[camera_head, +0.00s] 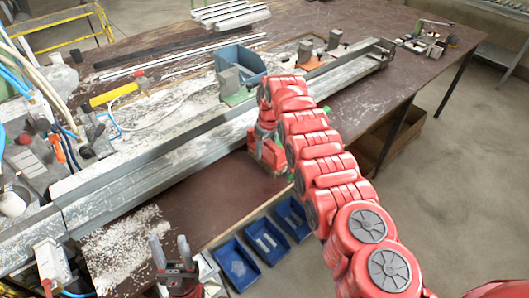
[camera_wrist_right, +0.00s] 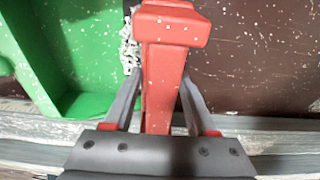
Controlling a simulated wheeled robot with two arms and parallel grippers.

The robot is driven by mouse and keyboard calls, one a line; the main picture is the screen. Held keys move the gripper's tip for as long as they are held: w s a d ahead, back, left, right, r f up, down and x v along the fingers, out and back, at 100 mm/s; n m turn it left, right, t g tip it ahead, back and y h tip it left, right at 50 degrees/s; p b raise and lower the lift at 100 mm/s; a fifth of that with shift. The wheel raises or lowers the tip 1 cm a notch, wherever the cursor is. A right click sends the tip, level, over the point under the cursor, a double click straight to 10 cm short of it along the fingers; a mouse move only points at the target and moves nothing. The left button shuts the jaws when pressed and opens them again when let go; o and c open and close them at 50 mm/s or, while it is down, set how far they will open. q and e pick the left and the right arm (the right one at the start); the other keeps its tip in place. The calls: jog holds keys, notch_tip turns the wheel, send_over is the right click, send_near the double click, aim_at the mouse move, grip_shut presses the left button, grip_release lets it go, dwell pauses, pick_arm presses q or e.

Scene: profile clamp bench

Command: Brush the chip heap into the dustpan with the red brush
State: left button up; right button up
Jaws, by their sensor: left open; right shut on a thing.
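The red brush (camera_wrist_right: 164,75) stands between the fingers of my right gripper (camera_wrist_right: 158,92), which is shut on it in the right wrist view. The green dustpan (camera_wrist_right: 85,65) lies to the left of the brush there. Part of the pale chip heap (camera_wrist_right: 129,45) shows between the dustpan and the brush, which hides the rest. My left gripper (camera_head: 171,250) is open and empty near the bench's front edge in the head view.
A long metal profile (camera_head: 150,165) runs diagonally across the brown bench. A blue bin (camera_head: 240,60) and clamps stand behind it. Blue trays (camera_head: 238,264) sit below the front edge. Pale chips (camera_head: 125,245) are scattered at the front left. Hoses and tools crowd the left.

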jog(key=shift+r, duration=0.1)
notch_tip(320, 180, up, 5)
jog(key=p, duration=0.2)
jog(key=shift+r+p, duration=0.1)
jog(key=shift+p, duration=0.3)
jog(key=shift+r, duration=0.4)
